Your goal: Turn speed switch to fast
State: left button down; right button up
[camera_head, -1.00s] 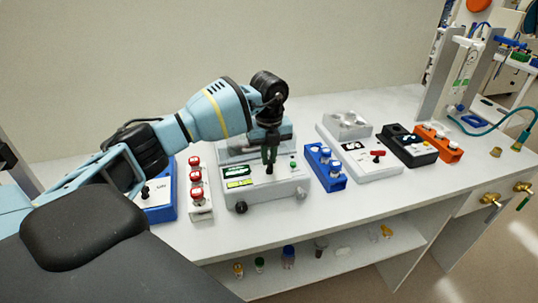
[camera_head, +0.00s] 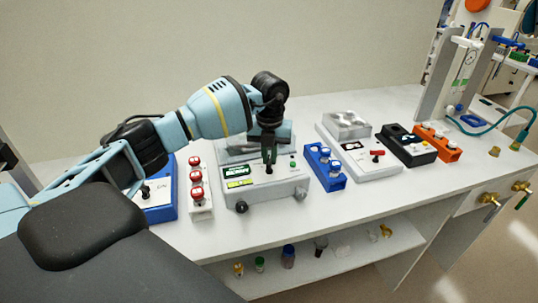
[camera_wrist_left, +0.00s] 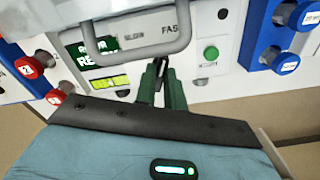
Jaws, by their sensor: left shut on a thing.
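The light-grey device (camera_head: 243,192) stands on the bench, with a lit green display (camera_head: 238,170) and a yellow-green bar on its front. Its speed switch (camera_head: 269,169) is a small dark lever on the front panel. In the left wrist view the panel (camera_wrist_left: 150,24) carries a partly hidden label and "FAS", cut off by the grey handle, plus a green button (camera_wrist_left: 211,53). My left gripper (camera_wrist_left: 160,68) has green fingers closed on the dark lever, which they mostly hide. In the head view the left gripper (camera_head: 269,155) points down at it. My right gripper is not in view.
A rack of red-capped vials (camera_head: 196,190) stands left of the device, beside a blue box (camera_head: 160,205). A blue rack (camera_head: 325,168) is close on the right. A white hotplate unit (camera_head: 365,160) and an orange rack (camera_head: 440,143) stand further right.

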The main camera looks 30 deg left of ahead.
aim_at(270, 159)
pick_arm(q)
jog(key=shift+m, duration=0.6)
jog(key=c, duration=1.5)
grip_release()
jog(key=shift+r, duration=0.1)
jog(key=shift+r, duration=3.85)
